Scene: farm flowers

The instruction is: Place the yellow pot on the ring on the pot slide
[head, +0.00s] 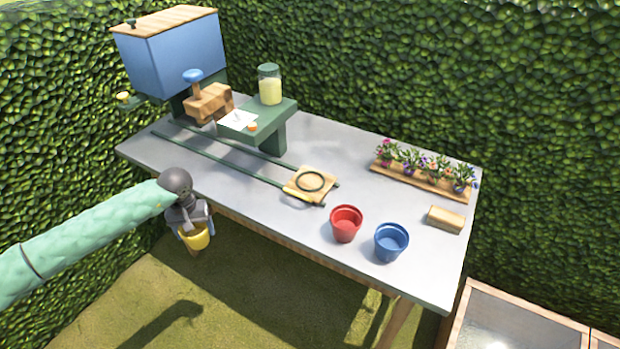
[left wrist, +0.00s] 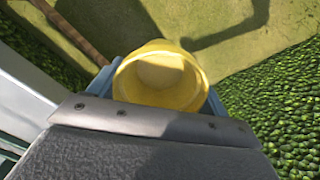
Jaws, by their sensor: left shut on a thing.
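The yellow pot (head: 195,237) is held by my left gripper (head: 193,228) in front of the table's front left edge, over the grass. In the left wrist view the yellow pot (left wrist: 162,77) sits between the blue fingers (left wrist: 160,88), its open mouth toward the camera and looking empty. The pot slide is a small wooden board (head: 299,192) on two dark green rails on the table. A dark green ring (head: 310,181) lies on top of the board, with nothing on it. The gripper is left of the board and apart from it. My right gripper is not in view.
A red pot (head: 346,224) and a blue pot (head: 391,242) stand right of the slide on the grey table (head: 260,209). A flower rack (head: 425,182) and wooden block (head: 445,219) are at the right. A blue hopper (head: 175,60) and green stand (head: 262,118) with a jar rise behind the rails.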

